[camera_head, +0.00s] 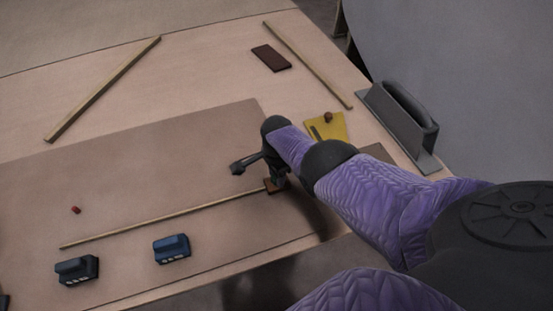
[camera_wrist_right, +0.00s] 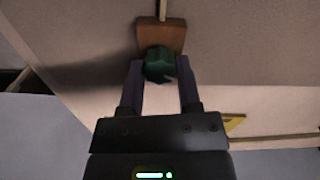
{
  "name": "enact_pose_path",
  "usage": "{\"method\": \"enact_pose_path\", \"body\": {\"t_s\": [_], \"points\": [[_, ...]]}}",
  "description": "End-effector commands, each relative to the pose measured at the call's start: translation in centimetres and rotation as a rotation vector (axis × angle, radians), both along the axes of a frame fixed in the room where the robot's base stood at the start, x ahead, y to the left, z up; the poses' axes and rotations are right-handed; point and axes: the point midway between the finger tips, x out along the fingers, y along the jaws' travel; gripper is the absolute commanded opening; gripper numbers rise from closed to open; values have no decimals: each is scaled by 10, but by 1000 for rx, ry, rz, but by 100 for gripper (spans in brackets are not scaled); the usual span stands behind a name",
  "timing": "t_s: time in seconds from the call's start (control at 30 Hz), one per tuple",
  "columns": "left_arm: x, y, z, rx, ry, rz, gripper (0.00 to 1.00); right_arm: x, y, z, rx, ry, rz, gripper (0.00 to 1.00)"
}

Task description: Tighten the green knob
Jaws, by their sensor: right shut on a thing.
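The green knob (camera_wrist_right: 158,65) shows in the right wrist view, dark green, at the near edge of a small brown wooden block (camera_wrist_right: 163,33). The same block (camera_head: 270,186) shows in the head view at the right end of a long thin strip. My right gripper (camera_wrist_right: 160,76) is shut on the knob, one finger on each side of it. In the head view the right gripper (camera_head: 277,182) points down at the block, and the knob is hidden behind it. My left gripper is not in view.
The thin wooden strip (camera_head: 165,217) runs left from the block. Blue (camera_head: 171,249) and dark (camera_head: 76,270) small tools sit near the front edge. A yellow piece (camera_head: 326,127) and a grey handled tool (camera_head: 402,122) lie to the right. The panel's middle is mostly clear.

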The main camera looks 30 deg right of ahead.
Motion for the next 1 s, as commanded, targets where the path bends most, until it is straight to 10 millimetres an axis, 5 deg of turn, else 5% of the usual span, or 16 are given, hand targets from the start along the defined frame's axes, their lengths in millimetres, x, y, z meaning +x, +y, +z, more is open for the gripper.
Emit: {"method": "enact_pose_path", "body": {"t_s": [0.77, 0.8, 0.93, 1.0], "points": [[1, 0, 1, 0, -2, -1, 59, 2, -2, 2, -5, -7, -93, 0], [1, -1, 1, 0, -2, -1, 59, 2, -2, 2, -5, -7, -93, 50], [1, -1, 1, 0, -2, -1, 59, 1, -2, 2, -4, -5, -92, 77], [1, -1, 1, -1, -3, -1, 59, 1, -1, 1, -3, -4, -92, 79]]}}
